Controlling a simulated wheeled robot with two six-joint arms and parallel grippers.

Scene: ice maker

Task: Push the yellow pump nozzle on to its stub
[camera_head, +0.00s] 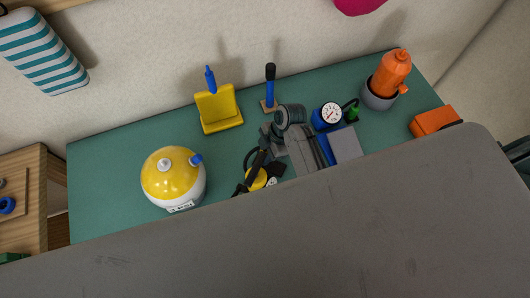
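I cannot clearly pick out the yellow pump nozzle. A small yellow round part (257,180) lies among black parts at the middle front of the green table, partly hidden. A yellow-topped white round vessel (172,180) stands at the left, with a whitish stub (165,163) on top and a blue stub (196,159) on its right side. A yellow stand (220,110) with a blue upright piece (210,78) is at the back. I cannot tell which stub belongs to the nozzle. Neither gripper can be made out.
A large grey surface (330,235) hides the front of the green table (115,150). Dark grey equipment (300,148), a blue gauge (329,114), an orange bottle (393,70) in a grey cup (378,97) and an orange box (432,121) fill the middle and right.

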